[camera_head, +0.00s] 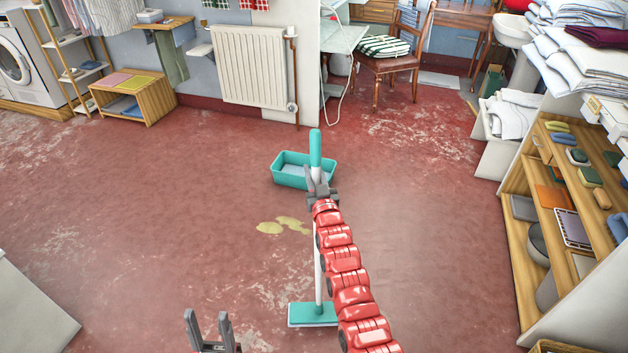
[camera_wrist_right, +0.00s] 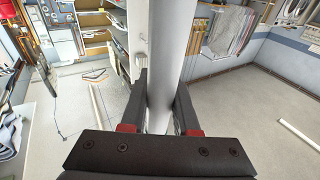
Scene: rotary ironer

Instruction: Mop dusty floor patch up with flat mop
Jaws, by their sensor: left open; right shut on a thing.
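A flat mop (camera_head: 318,270) with a white pole, a teal grip at the top and a teal head (camera_head: 314,313) stands near upright, its head low on the floor. My right gripper (camera_head: 320,188) is shut on the pole just below the teal grip. In the right wrist view the white pole (camera_wrist_right: 164,60) runs between the fingers (camera_wrist_right: 160,110). The dusty floor patch (camera_head: 284,225) is yellowish blotches on the red floor, left of the pole and beyond the mop head. My left gripper (camera_head: 208,328) is open and empty at the bottom edge.
A teal basin (camera_head: 290,177) stands on the floor beyond the patch, close behind my right gripper in the picture. A shelf unit (camera_head: 530,235) with brushes and boxes stands at right. A chair (camera_head: 395,70) and radiator (camera_head: 250,68) are at the back. Floor to the left is open.

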